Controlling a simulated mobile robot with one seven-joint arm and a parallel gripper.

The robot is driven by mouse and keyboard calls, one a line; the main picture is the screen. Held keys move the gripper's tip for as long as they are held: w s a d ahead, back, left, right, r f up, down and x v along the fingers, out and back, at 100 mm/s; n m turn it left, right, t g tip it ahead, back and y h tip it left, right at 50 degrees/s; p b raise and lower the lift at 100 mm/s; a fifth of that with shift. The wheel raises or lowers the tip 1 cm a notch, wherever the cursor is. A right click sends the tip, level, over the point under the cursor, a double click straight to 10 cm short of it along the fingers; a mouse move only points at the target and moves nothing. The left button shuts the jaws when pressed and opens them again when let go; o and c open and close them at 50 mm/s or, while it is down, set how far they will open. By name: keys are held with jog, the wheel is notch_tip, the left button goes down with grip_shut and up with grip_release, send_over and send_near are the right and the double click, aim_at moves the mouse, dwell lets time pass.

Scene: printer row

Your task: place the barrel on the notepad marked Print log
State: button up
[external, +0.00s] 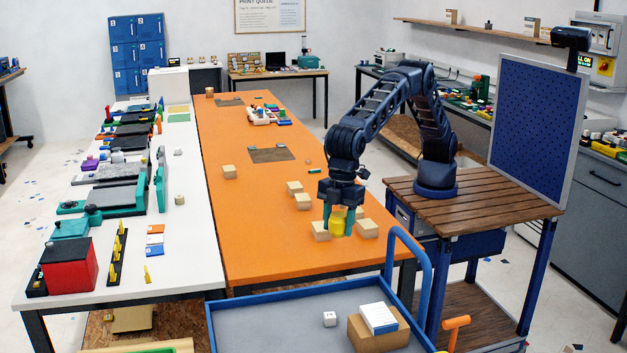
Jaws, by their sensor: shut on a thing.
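My gripper (338,226) is low over the near part of the orange table (270,255), pointing down. Its teal fingers are shut on a yellow barrel (337,222), which is upright between them. I cannot tell whether the barrel touches the tabletop. A white and blue pad (379,317) lies on a cardboard box in the blue cart at the front. Several flat pads or cards (155,240), in orange, white and blue, lie on the white table at left. No Print log lettering is readable, so I cannot tell which is that notepad.
Wooden blocks stand close on both sides of my gripper, left (320,231) and right (367,229), with others behind (303,201). A blue cart (270,315) with a raised handle stands in front. The orange table's left half is mostly clear.

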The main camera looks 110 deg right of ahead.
jog(key=n, duration=0.1)
send_over(374, 309)
jog(key=shift+n, duration=0.3)
notch_tip(374, 309, down, 20)
jog(key=shift+s+d+r, duration=0.1)
jog(key=shift+r, duration=0.1)
jog(key=shift+f, duration=0.15)
jog(key=o, duration=0.9)
jog(key=shift+o, duration=0.2)
notch_tip(374, 309, up, 12)
jog(key=d, duration=0.1)
jog(key=shift+s, duration=0.45)
jog(key=shift+d, duration=0.1)
